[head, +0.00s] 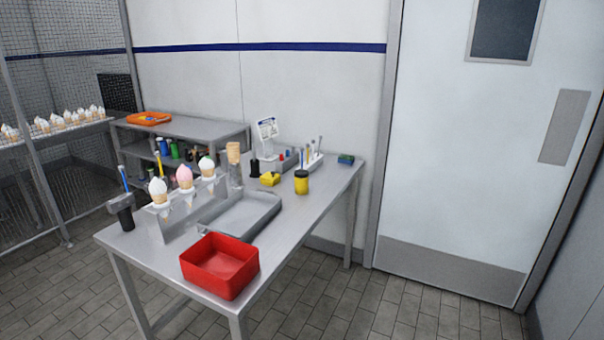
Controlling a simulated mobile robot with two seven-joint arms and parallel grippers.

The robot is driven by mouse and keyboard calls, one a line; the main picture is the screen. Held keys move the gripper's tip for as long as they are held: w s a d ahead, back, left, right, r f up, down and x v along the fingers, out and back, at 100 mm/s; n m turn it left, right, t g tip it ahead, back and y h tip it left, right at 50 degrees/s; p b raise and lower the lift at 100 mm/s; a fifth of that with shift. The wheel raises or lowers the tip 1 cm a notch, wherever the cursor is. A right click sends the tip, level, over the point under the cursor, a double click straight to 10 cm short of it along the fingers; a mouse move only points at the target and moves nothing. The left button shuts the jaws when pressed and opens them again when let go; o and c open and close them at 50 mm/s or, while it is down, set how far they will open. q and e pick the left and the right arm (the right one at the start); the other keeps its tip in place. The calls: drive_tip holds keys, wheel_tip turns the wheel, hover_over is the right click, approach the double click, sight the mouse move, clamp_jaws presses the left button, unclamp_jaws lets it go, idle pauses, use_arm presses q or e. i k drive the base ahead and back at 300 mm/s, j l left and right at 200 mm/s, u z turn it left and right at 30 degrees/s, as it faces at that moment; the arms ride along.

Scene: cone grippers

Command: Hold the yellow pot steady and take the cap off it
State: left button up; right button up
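The yellow pot (301,186) stands upright on the metal table (285,228), toward its right half. A dark cap (301,174) sits on top of the pot. Neither of my grippers shows in the head view, so nothing of mine touches the pot or the cap here.
A red bin (220,265) stands at the table's front, with a grey tray (240,212) behind it. An ice cream cone rack (180,222) is on the left. A yellow object (269,179) lies left of the pot.

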sight(301, 185)
drive_tip(key=i+l+u, duration=0.1)
drive_tip(key=i+l, duration=0.2)
drive_tip(key=i+l+u, duration=0.1)
drive_tip(key=i+l, duration=0.2)
drive_tip(key=i+l+u, duration=0.15)
drive_tip(key=i+l, duration=0.15)
drive_tip(key=i+l+u, duration=0.1)
drive_tip(key=i+l, duration=0.15)
drive_tip(key=l, duration=0.2)
drive_tip(key=i+l+u, duration=0.1)
drive_tip(key=i+l, duration=0.15)
drive_tip(key=l, duration=0.15)
drive_tip(key=i+l+u, duration=0.1)
drive_tip(key=i+l, duration=0.15)
drive_tip(key=l, duration=0.15)
drive_tip(key=i+l+u, duration=0.1)
drive_tip(key=l, duration=0.35)
drive_tip(key=i, duration=0.15)
